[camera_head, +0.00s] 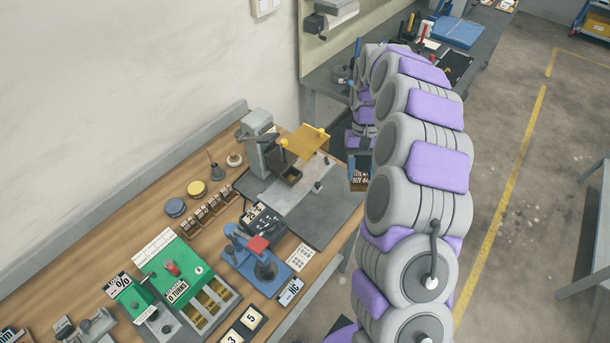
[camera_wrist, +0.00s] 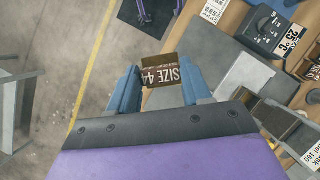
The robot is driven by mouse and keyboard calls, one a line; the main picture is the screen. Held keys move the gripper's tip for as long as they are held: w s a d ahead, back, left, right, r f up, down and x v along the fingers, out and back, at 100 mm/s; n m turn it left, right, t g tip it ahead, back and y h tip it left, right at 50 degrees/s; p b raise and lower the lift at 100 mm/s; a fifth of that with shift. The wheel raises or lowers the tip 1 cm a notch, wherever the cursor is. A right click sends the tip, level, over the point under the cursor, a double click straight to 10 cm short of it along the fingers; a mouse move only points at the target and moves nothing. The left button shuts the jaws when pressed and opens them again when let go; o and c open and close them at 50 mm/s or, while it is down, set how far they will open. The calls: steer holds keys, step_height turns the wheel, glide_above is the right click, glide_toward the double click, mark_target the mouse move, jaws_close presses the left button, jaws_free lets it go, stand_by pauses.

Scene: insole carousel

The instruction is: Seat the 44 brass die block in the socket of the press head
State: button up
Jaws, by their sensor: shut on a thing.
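My gripper (camera_wrist: 158,76) is shut on the 44 brass die block (camera_wrist: 162,74), a brown block marked SIZE 44, held between two blue fingers in the wrist view. In the head view the block (camera_head: 360,177) hangs at the right edge of the bench, in front of my arm. A grey press (camera_head: 258,140) with a yellow plate (camera_head: 306,140) stands on the bench to its left, with a small open brown-edged box (camera_head: 290,176) at its front. I cannot tell whether that box is the press head's socket. The block is apart from the press.
A dark mat (camera_head: 320,228) and grey plate (camera_head: 303,198) lie beside the press. A blue hand press (camera_head: 257,258), a green box (camera_head: 177,275) and a dark control box (camera_head: 262,222) stand nearer. Small brown blocks (camera_head: 213,205) stand in a row. Open floor (camera_head: 505,130) lies right.

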mark_target(359, 173)
steer(key=shift+a+f+b, duration=0.1)
steer(key=shift+f+b, duration=1.2)
steer(key=shift+f, duration=0.25)
steer(key=a+f+m+y+b, duration=0.1)
steer(key=a+f+m+b, duration=0.3)
steer(key=f, duration=0.3)
steer(key=s+a+m+t+y+p, duration=0.1)
steer(key=a+m+t, duration=0.35)
steer(key=m, duration=0.65)
steer(key=a+m+t+y+p, duration=0.1)
steer(key=a+m+t+y, duration=0.15)
steer(key=a+m, duration=0.55)
steer(key=w+a+m, duration=0.1)
steer(key=w, duration=0.3)
steer(key=w+a+f+b, duration=0.1)
steer(key=w, duration=0.4)
steer(key=w+a+m+h+b, duration=0.1)
steer(key=w, duration=0.4)
steer(key=shift+w+f+m, duration=0.15)
steer(key=shift+f+m, duration=0.15)
steer(key=shift+f, duration=0.1)
